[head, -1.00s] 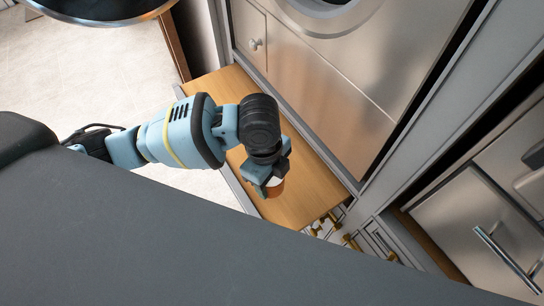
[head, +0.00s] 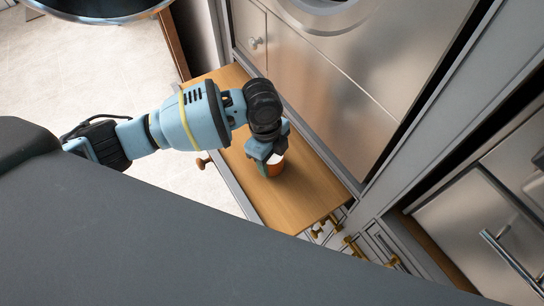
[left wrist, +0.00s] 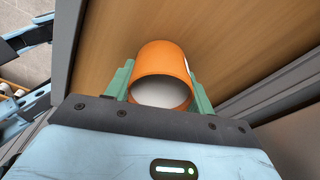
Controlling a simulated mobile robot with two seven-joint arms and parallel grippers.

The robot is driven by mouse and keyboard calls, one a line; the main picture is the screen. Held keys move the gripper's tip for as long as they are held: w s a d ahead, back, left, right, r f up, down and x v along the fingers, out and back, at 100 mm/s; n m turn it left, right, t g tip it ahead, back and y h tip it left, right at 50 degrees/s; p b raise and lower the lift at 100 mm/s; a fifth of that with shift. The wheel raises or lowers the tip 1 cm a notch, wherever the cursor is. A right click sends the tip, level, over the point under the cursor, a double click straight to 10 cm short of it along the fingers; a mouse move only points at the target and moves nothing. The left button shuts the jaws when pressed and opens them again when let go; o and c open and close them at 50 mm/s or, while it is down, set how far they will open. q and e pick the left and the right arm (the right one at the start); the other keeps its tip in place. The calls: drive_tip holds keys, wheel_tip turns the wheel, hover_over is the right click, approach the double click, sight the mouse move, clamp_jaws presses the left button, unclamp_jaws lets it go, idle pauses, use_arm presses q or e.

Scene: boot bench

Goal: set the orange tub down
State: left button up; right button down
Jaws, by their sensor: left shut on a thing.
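The orange tub (left wrist: 160,60) is between the two green fingers of my left gripper (left wrist: 158,88) in the left wrist view, with its pale open end facing the camera. In the head view the tub (head: 274,169) shows only in part below my left gripper (head: 268,158), which is shut on it. The tub is over the wooden bench top (head: 300,200). I cannot tell whether its base touches the wood. My right gripper is not in view.
A steel-fronted appliance (head: 330,95) rises along the bench's far side. Brass-coloured hooks or knobs (head: 352,246) show below the bench's right end. The bench top around the tub is bare. A dark round thing (head: 95,8) is at the top left.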

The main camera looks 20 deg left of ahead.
use_arm(q)
drive_tip(key=o, duration=1.3)
drive_tip(key=shift+w+a+r+p, duration=0.1)
drive_tip(key=shift+a+r+p, duration=0.15)
drive_tip(key=shift+r, duration=1.75)
drive_tip(key=shift+w+a+r+p, duration=0.1)
drive_tip(key=shift+a+r+p, duration=0.1)
drive_tip(key=shift+r, duration=1.75)
drive_tip(key=shift+a+r+p, duration=0.25)
drive_tip(key=shift+r, duration=1.75)
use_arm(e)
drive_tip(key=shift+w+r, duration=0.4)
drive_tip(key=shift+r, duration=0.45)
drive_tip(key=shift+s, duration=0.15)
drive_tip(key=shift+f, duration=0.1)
